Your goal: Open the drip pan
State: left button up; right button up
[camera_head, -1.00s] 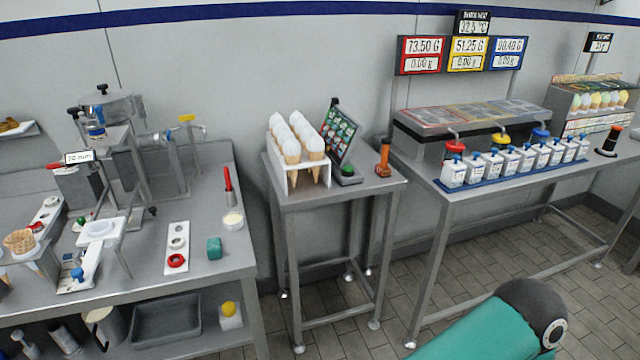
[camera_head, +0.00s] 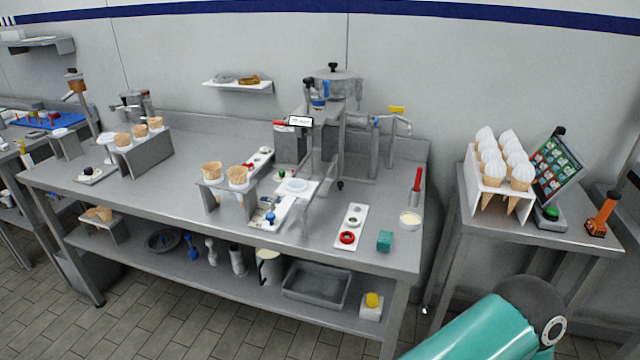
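A dispensing machine (camera_head: 333,95) stands at the back of the steel table. Below its front is a white plate-like part (camera_head: 295,187), and beside it a white slide with a blue knob (camera_head: 270,214). I cannot tell for certain which part is the drip pan. A grey rectangular pan (camera_head: 316,286) sits on the lower shelf under the table. Neither of my grippers is in view. Only a teal link of one of my arms shows at the lower right.
The steel table (camera_head: 150,187) holds cone stands at left and centre. A side table (camera_head: 477,232) carries a rack of filled cones (camera_head: 503,160). The floor in front is clear.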

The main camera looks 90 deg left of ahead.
aim_at(323, 191)
jog(key=u, duration=0.4)
jog(key=i, duration=0.3)
jog(key=u, duration=3.05)
jog(key=i, duration=0.65)
jog(key=z, duration=0.3)
jog(key=k, duration=0.4)
jog(key=u, duration=0.1)
